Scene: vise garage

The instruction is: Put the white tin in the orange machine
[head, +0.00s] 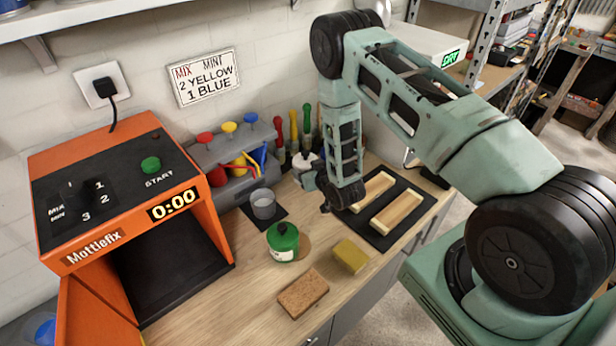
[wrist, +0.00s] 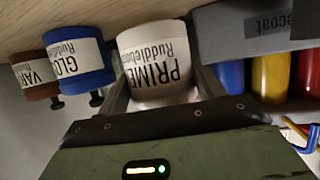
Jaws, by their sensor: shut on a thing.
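The white tin, with an upside-down label reading PRIME, sits between the fingers of my gripper (wrist: 162,85) in the wrist view (wrist: 157,55). My gripper is shut on it. In the head view the tin (head: 306,160) is small and partly covered by my gripper (head: 318,181), near the back of the bench. The orange machine (head: 205,222) stands at the left, marked Mottlefix, with its display at 0:00. Its front door (head: 88,315) hangs open at the lower left, and the dark chamber (head: 165,265) looks empty.
A grey cup (head: 263,207) and a green-lidded tin (head: 282,243) stand between machine and gripper. A paint dispenser (head: 230,160) is behind. A yellow sponge (head: 351,257) and brown block (head: 303,294) lie in front. Blue (wrist: 80,62) and brown (wrist: 35,77) tins are beside the white tin.

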